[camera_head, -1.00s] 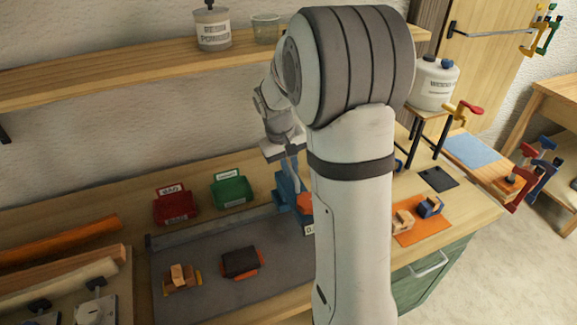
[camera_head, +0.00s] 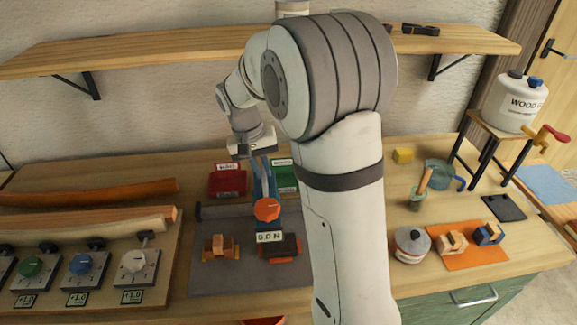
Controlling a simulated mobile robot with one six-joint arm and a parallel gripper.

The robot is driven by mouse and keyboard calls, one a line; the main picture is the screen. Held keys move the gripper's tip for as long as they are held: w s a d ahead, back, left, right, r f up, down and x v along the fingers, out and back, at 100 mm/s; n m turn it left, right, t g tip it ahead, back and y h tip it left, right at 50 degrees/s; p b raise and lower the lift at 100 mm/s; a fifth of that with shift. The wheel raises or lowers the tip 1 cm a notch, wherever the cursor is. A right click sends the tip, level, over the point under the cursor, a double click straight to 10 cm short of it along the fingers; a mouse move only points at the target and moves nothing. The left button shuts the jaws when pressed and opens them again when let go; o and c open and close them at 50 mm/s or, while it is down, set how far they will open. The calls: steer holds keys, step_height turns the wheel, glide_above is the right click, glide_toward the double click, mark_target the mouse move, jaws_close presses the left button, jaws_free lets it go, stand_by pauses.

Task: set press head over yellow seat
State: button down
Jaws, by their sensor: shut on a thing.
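The blue press head (camera_head: 264,185), with an orange knob and a small "0.0 N" display, stands in view at the middle of the grey mat (camera_head: 215,282). My gripper (camera_head: 262,157) is shut on its upper blue part; the fingertips are small and partly hidden. The press's lower end is hidden behind the display. In the picture it overlaps the left part of a dark block (camera_head: 289,243) on a red-orange seat. A yellow seat (camera_head: 237,253) with a wooden block on it lies left of the display. I cannot tell how high the press head is above the mat.
Red bin (camera_head: 226,182) and green bin (camera_head: 287,178) stand behind the mat. A board with dials (camera_head: 84,265) and wooden laths are at the left. My arm hides the bench's middle right. A round tin (camera_head: 411,246) and orange mat (camera_head: 470,258) lie right.

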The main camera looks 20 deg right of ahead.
steer(key=w+a, duration=0.3)
steer(key=a, duration=1)
steer(key=shift+a+p, duration=0.2)
steer(key=shift+p, duration=0.15)
steer(key=shift+w+r, duration=0.1)
steer(key=shift+r, duration=0.05)
steer(key=c, duration=1.5)
jaws_free()
steer(key=shift+a, duration=0.15)
steer(key=shift+o, duration=0.2)
step_height(320, 180, up, 8)
steer(key=a+b, duration=0.1)
steer(key=shift+w+a+f, duration=0.15)
steer(key=shift+f, duration=0.1)
